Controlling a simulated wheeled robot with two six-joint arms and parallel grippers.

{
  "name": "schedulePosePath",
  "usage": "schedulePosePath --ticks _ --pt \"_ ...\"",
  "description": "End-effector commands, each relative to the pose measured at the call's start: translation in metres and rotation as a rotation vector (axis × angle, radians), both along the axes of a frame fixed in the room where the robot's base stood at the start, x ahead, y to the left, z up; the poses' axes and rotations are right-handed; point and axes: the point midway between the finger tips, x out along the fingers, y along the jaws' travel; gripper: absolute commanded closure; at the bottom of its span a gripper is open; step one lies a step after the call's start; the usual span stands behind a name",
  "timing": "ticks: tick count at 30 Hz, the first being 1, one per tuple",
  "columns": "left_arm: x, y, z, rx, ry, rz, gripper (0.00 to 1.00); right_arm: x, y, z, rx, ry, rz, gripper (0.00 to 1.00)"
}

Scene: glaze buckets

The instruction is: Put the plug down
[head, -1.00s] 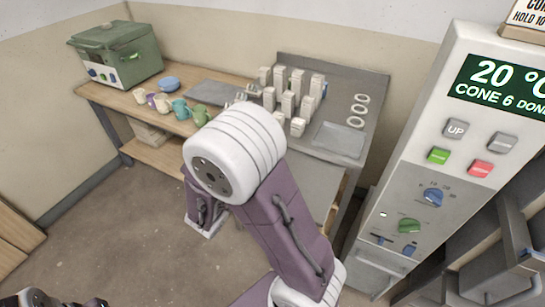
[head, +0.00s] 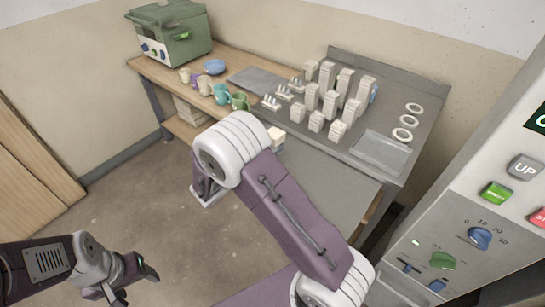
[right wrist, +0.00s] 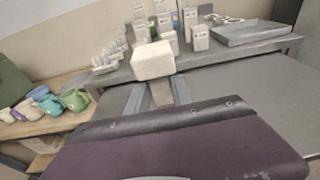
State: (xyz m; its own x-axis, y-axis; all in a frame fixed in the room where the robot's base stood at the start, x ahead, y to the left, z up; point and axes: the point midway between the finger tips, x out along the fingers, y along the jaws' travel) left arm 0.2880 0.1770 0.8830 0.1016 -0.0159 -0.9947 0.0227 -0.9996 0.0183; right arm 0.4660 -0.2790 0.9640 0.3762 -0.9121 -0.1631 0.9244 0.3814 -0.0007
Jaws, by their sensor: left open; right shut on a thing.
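The plug, a cream block (right wrist: 153,60), is held in my right gripper (right wrist: 161,90), between its two grey fingers in the right wrist view. In the head view the plug (head: 276,136) shows beyond my right arm, by the front edge of the grey-topped table; that arm hides the gripper there. I cannot tell whether the plug touches anything below. My left gripper (head: 135,287) is open and empty over the floor at the lower left.
The grey table (head: 325,180) bears several pale posts (head: 331,103), white rings (head: 409,121) and a shallow tray (head: 381,150). Several mugs (head: 221,94) stand on the wooden bench, with a green kiln (head: 170,32) behind. A control panel (head: 475,215) stands close at right.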

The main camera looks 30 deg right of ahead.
Motion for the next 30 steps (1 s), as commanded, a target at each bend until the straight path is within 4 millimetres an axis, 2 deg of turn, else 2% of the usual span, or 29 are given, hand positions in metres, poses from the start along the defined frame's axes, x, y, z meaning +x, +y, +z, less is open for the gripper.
schedulePosePath --ticks 4,9,12,20,21,23,30 --pt "0.0 0.0 0.0 0.0 0.0 0.0 0.35 0.003 0.002 -0.003 0.0 0.0 0.0 1.0" --pt "0.0 0.0 -0.005 0.0 0.0 0.0 0.35 0.002 0.001 -0.033 -0.002 0.005 0.0 1.0" --pt "0.0 0.0 -0.006 0.0 0.0 0.0 0.35 0.002 0.001 -0.042 -0.001 0.002 -0.001 1.0" --pt "0.0 0.0 -0.006 0.0 0.0 0.0 0.35 0.002 0.001 -0.043 0.001 0.0 0.0 1.0" --pt "0.0 0.0 -0.006 0.0 0.0 0.0 0.35 0.002 0.001 -0.043 0.001 0.0 0.0 0.68" --pt "0.0 0.0 -0.006 0.0 0.0 0.0 0.35 0.002 0.001 -0.043 0.001 0.0 0.0 0.51" --pt "0.0 0.0 -0.006 0.0 0.0 0.0 0.35 0.002 0.001 -0.042 0.001 0.0 0.0 0.51"
